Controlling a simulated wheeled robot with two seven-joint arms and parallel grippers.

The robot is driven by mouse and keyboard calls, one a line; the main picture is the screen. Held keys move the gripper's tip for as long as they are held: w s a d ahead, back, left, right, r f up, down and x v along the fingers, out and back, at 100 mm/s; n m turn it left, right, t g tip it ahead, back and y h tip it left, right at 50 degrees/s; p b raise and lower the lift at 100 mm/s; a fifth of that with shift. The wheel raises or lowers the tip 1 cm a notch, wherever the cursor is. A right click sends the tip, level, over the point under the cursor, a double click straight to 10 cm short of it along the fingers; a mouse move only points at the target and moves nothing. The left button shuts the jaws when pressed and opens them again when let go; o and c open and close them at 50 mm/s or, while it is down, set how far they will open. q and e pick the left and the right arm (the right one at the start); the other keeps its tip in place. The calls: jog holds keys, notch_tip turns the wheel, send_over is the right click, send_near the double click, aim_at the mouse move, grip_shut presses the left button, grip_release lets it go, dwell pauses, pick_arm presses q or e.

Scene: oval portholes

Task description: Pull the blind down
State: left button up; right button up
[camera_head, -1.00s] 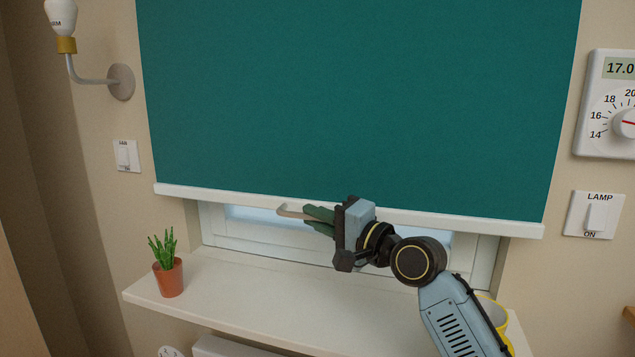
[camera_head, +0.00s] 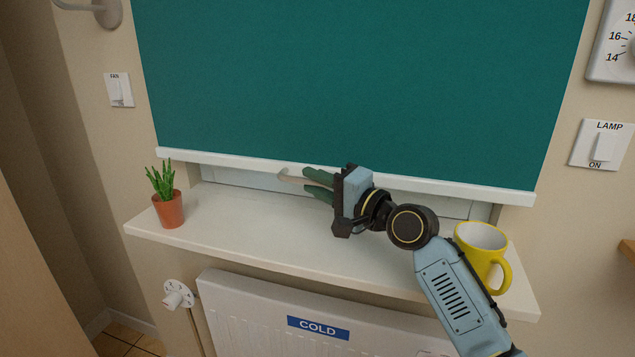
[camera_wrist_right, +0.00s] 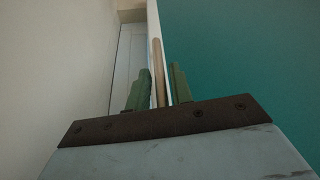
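The teal blind (camera_head: 350,80) hangs over the window, with a white bottom bar (camera_head: 230,163) a little above the sill. A pale handle (camera_head: 287,174) sticks out at the bar's middle. My right gripper (camera_head: 308,180) is at the handle, its green fingers on either side of it. In the right wrist view the handle (camera_wrist_right: 158,72) runs between the two fingers (camera_wrist_right: 160,88), beside the teal cloth. The gripper looks shut on the handle, though the contact itself is hard to see. My left gripper is not in view.
The white sill (camera_head: 260,235) holds a potted cactus (camera_head: 168,208) at left and a yellow mug (camera_head: 470,255) behind my right forearm. Below is a radiator (camera_head: 250,310) with a COLD label. Wall switches (camera_head: 598,146) flank the window.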

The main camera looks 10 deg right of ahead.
jog(key=shift+o, duration=0.8)
jog(key=shift+r, duration=0.1)
jog(key=shift+r, duration=0.25)
notch_tip(320, 180, up, 10)
jog(key=shift+f+p, duration=0.25)
jog(key=shift+p, duration=0.95)
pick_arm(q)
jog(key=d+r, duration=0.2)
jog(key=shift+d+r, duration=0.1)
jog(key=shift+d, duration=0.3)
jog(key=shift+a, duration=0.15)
